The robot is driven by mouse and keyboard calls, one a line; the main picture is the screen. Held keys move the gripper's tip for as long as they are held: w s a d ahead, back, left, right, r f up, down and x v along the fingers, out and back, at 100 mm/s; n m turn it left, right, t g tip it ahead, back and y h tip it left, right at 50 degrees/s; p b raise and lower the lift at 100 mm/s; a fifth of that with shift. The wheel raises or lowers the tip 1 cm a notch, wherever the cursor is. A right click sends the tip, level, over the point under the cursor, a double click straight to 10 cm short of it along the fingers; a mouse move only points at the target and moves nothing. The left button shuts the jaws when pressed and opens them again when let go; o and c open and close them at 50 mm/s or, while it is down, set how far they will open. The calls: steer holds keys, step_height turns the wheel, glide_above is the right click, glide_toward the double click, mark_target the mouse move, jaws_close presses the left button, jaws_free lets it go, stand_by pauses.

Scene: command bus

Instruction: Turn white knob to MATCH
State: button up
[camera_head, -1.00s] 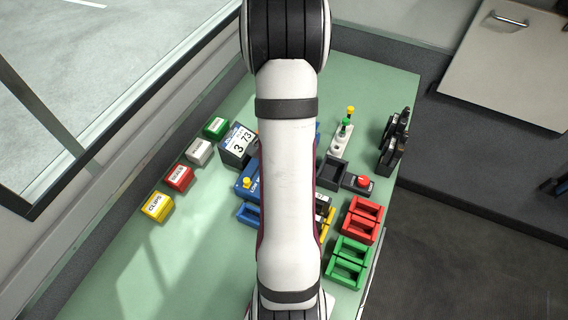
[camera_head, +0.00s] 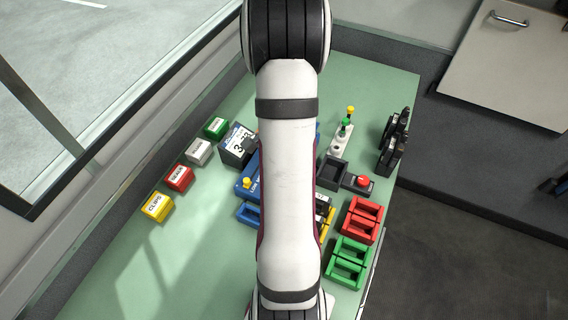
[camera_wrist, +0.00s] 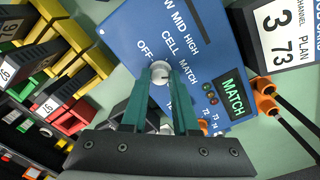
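The white knob (camera_wrist: 160,72) stands on the blue panel (camera_wrist: 200,50) in the wrist view. The panel is printed with LOW, MID, HIGH, OFF, CELL and MATCH. My gripper (camera_wrist: 161,72) has its two teal fingers on either side of the knob, and the knob fills the gap between the tips. The knob's pointer direction is too small to read surely. A green display (camera_wrist: 232,98) on the panel reads MATCH. In the head view my arm hides the knob and most of the blue panel (camera_head: 246,187).
A channel plan block reading 3 73 (camera_wrist: 280,38) stands beside the panel, with orange-ended cables (camera_wrist: 266,88) near it. Red (camera_head: 361,220) and green holders (camera_head: 349,262) stand to the right of my arm. Labelled blocks (camera_head: 179,178) line the left.

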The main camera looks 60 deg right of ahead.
steer(key=o, duration=0.4)
steer(key=shift+o, duration=0.2)
step_height(320, 180, up, 16)
steer(key=shift+w, duration=0.2)
steer(key=shift+d+f, duration=0.1)
steer(key=w+a+r+n, duration=0.2)
steer(key=w+a+n, duration=0.35)
steer(key=a, duration=0.55)
steer(key=s+a+n, duration=0.4)
steer(key=a+n, duration=0.3)
steer(key=a, duration=0.5)
steer(key=s+a+f+n+y, duration=0.1)
steer(key=s+a+n, duration=0.3)
steer(key=a+n, duration=0.4)
steer(key=a, duration=0.3)
steer(key=shift+a+f+y, duration=0.15)
steer(key=shift+a+y, duration=0.15)
steer(key=shift+a, duration=0.1)
